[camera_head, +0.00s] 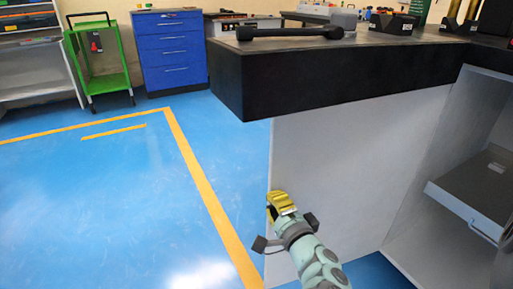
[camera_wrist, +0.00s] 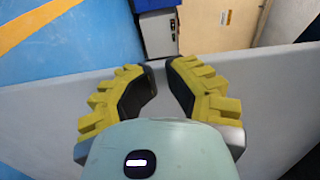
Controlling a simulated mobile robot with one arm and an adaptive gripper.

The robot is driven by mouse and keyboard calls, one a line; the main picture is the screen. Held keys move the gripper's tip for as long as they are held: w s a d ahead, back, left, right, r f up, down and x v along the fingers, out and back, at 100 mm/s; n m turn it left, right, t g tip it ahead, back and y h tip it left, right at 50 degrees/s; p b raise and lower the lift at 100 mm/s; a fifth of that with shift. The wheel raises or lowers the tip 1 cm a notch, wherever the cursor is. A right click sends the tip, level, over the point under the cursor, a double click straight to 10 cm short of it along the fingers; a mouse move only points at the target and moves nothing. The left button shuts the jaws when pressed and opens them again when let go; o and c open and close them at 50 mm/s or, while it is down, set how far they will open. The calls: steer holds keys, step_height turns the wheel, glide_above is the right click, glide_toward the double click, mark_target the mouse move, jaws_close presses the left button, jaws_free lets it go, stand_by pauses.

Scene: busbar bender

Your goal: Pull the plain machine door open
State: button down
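The plain machine door (camera_head: 350,170) is a smooth pale grey panel below the black worktop. It stands at an angle to the open cabinet interior on the right. It also fills a wide band of the wrist view (camera_wrist: 50,110). My gripper (camera_head: 280,202) is low at the door's free left edge, in front of the panel. In the wrist view its two yellow ribbed fingers (camera_wrist: 158,72) have a narrow gap between their tips, with pale panel behind and nothing visible held between them. The tips overlap the door's edge; contact cannot be told. No handle shows.
The black worktop (camera_head: 310,90) overhangs the door and carries a dark bar tool (camera_head: 290,32). A grey drawer (camera_head: 480,200) sits inside the cabinet at right. Blue floor (camera_head: 90,210) with yellow lines is clear at left. A green cart (camera_head: 98,55) and blue drawer cabinet (camera_head: 170,50) stand behind.

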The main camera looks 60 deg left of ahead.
steer(key=shift+f, duration=0.45)
